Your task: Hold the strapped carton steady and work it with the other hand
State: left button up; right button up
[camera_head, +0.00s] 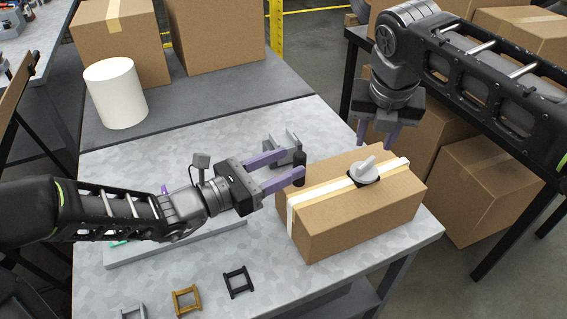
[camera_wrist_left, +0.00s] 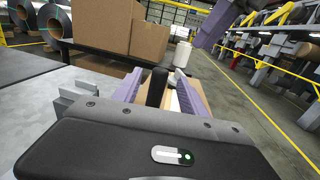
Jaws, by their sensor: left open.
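The strapped carton (camera_head: 345,222) lies on the grey table, with a white strap (camera_head: 330,187) around it and a grey knob on a dark base (camera_head: 364,169) on top. My left gripper (camera_head: 296,167) is open just left of the carton. A dark upright post (camera_head: 299,158) stands at its fingertips; in the left wrist view the post (camera_wrist_left: 157,88) appears between the spread purple fingers. I cannot tell whether they touch it. The carton (camera_wrist_left: 199,98) is partly hidden there behind a finger. My right gripper (camera_head: 377,133) points down, open and empty, by the carton's far side.
A grey metal bracket (camera_head: 284,143) stands behind my left gripper. Small frames, one black (camera_head: 238,282) and one brown (camera_head: 187,300), lie at the table's front. A white cylinder (camera_head: 115,93) and large cartons (camera_head: 120,42) stand at the back. The table's right edge is close to the carton.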

aim_at(300, 158)
pick_arm(q)
jog(key=shift+x, duration=2.15)
jog(key=shift+c, duration=0.3)
grip_shut()
dwell(0.5)
